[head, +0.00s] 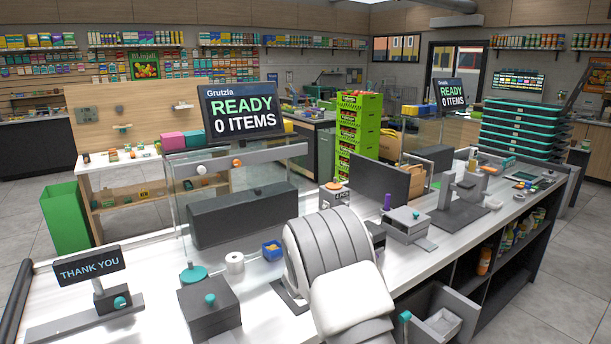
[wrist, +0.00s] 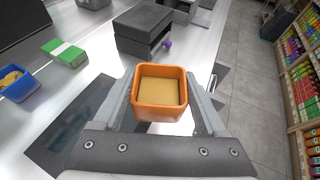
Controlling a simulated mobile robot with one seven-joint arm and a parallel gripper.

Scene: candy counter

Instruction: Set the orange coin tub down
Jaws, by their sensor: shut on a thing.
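The orange coin tub (wrist: 160,112) is a small square open tub with a tan inside. In the wrist view it sits between the two fingers of my gripper (wrist: 162,98), which is shut on it. Below and around it show the white counter and a dark flat pad (wrist: 75,135). I cannot tell whether the tub's base touches anything. In the head view my white and grey arm covers the gripper and the tub.
A blue tub (wrist: 15,82) with orange-yellow contents and a green-and-white bundle (wrist: 65,53) are at left. A dark grey box (wrist: 143,28) stands ahead. The blue tub also shows in the head view (head: 272,252). The counter's edge is at right, with floor beyond.

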